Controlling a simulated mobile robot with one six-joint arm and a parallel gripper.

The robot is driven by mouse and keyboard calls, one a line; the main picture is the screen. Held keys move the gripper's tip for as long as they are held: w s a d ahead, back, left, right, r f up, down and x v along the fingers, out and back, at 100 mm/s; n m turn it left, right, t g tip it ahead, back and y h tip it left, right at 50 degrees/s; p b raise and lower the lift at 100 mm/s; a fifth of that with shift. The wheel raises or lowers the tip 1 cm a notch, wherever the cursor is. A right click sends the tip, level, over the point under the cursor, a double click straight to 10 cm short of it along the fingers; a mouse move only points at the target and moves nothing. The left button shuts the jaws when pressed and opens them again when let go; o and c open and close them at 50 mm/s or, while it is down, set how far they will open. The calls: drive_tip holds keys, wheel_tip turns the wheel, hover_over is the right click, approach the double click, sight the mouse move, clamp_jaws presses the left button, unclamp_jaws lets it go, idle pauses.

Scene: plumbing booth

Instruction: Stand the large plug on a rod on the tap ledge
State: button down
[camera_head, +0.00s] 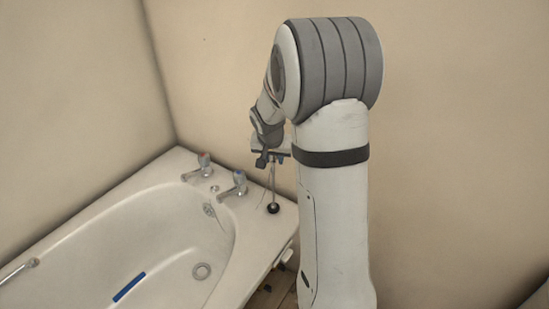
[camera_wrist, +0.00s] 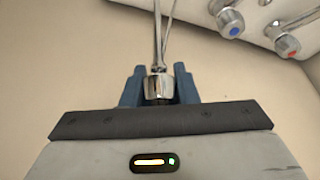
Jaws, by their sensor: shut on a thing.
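The large plug on a rod is upright in the head view, its dark round plug (camera_head: 273,208) at the lower end. Its thin metal rod (camera_head: 273,178) rises to my gripper (camera_head: 270,154). The plug appears at or just above the tap ledge (camera_head: 256,214), right of the blue-marked tap; I cannot tell if it touches. In the wrist view, my gripper's blue fingers (camera_wrist: 160,88) are shut on the rod's chrome end (camera_wrist: 159,85), with the rod (camera_wrist: 157,35) running away from it. The plug's far end is out of that view.
The blue-marked tap (camera_head: 239,184) and red-marked tap (camera_head: 204,166) stand on the ledge left of the plug. The white bath (camera_head: 120,225) lies left and holds a blue strip (camera_head: 129,287). The ledge's outer edge is close right of the plug. Plain walls stand behind.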

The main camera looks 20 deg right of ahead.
drive_tip(key=shift+f, duration=0.1)
drive_tip(key=shift+f, duration=0.15)
drive_tip(key=c, duration=1.1)
unclamp_jaws()
drive_tip(key=shift+s+r, duration=0.1)
drive_tip(key=shift+r, duration=0.55)
drive_tip(key=p+v, duration=0.1)
drive_tip(key=v, duration=0.9)
drive_tip(key=s+a+n, duration=0.2)
drive_tip(key=s+a, duration=0.1)
drive_tip(key=s, duration=0.5)
drive_tip(key=s+a+n+g+y, duration=0.1)
drive_tip(key=s+a+n, duration=0.1)
drive_tip(key=s, duration=0.6)
drive_tip(key=s+a+n+y, duration=0.1)
drive_tip(key=s+a+n, duration=0.1)
drive_tip(key=s+a, duration=0.3)
drive_tip(key=shift+s+n+g, duration=0.3)
drive_tip(key=shift+s, duration=1.15)
